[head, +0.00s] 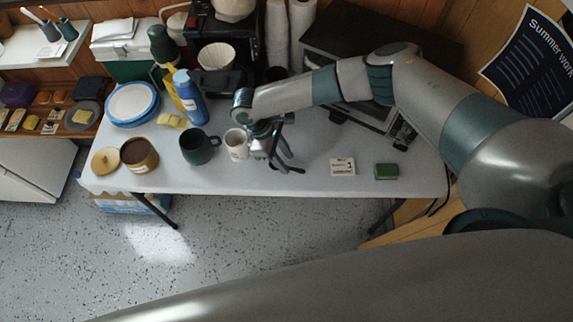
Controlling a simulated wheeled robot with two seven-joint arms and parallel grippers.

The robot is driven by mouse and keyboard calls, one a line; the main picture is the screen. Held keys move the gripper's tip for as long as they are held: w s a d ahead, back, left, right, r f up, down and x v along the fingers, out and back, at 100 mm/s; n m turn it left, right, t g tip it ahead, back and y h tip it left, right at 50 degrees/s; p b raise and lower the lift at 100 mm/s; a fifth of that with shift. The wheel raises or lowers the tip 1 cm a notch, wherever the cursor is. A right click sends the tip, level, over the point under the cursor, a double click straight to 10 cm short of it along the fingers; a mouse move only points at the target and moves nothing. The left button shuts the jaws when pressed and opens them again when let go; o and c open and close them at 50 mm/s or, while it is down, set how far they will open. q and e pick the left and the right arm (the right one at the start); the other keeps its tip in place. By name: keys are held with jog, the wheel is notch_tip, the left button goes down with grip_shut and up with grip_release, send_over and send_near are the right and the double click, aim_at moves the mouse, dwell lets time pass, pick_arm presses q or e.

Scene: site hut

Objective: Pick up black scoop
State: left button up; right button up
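My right gripper (295,163) reaches down over the white table, just right of a white mug (237,144). Its two dark fingers appear apart, with nothing clearly between them. I cannot make out a black scoop; the gripper and its dark fingers may hide it. An open brown tin (139,155) with brown contents stands at the table's front left, and a round tan lid (105,161) lies beside it. My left gripper is not in view.
A dark mug (199,147) stands left of the white mug. A blue bottle (190,98), blue-rimmed plates (132,103) and a coffee maker (219,75) are behind. A small white box (342,167) and green box (386,171) lie right, with clear tabletop around them.

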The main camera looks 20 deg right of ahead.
jog(key=shift+p+x, duration=0.3)
jog(key=shift+x, duration=1.15)
grip_shut()
